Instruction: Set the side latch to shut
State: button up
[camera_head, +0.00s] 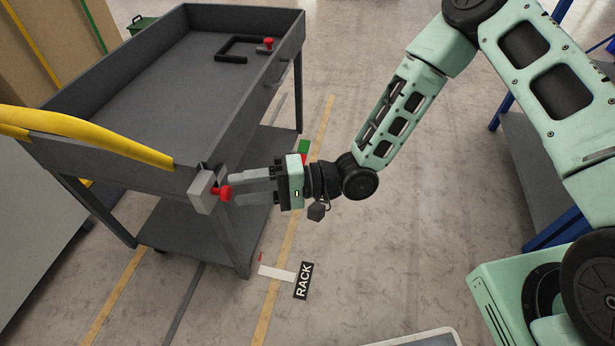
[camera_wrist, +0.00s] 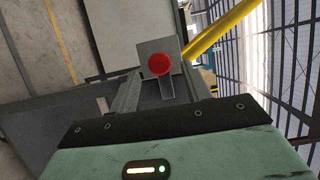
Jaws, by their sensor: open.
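The side latch is a grey block with a red knob (camera_head: 222,193) at the near corner of a dark grey cart (camera_head: 100,157). In the wrist view the red knob (camera_wrist: 159,64) shows face-on, in front of its light grey block (camera_wrist: 148,47). My gripper (camera_head: 236,187) is open, to the right of the knob, with its fingers pointing left at it. The fingertips are close to the knob; I cannot tell whether they touch it. Another red knob (camera_head: 268,43) sits by a black bracket (camera_head: 238,48) inside the cart's tray at the far side.
A yellow bar (camera_head: 90,133) runs along the cart's near left side. A blue-framed rack (camera_head: 540,140) stands at the right. A RACK label (camera_head: 303,281) lies on the floor. The floor between cart and rack is mostly clear.

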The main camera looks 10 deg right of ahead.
jog(key=d, duration=1.2)
jog(key=shift+p, duration=0.4)
notch_tip(320, 180, up, 4)
jog(key=w+d+n+t+h, duration=0.25)
jog(key=n+h, duration=0.25)
jog(key=h, duration=0.8)
jog(key=s+d+r+n+g+h+p, duration=0.1)
jog(key=s+d+r+h, duration=0.1)
jog(key=s+r, duration=0.55)
jog(key=s+d+r+n+g+h, duration=0.2)
jog(key=s+r, duration=0.3)
jog(key=s, duration=0.6)
notch_tip(320, 180, up, 18)
jog(key=p, duration=1.8)
jog(key=shift+w+d+f, duration=0.15)
jog(key=shift+w+f, duration=0.05)
jog(key=shift+f, duration=0.05)
jog(key=shift+t, duration=0.25)
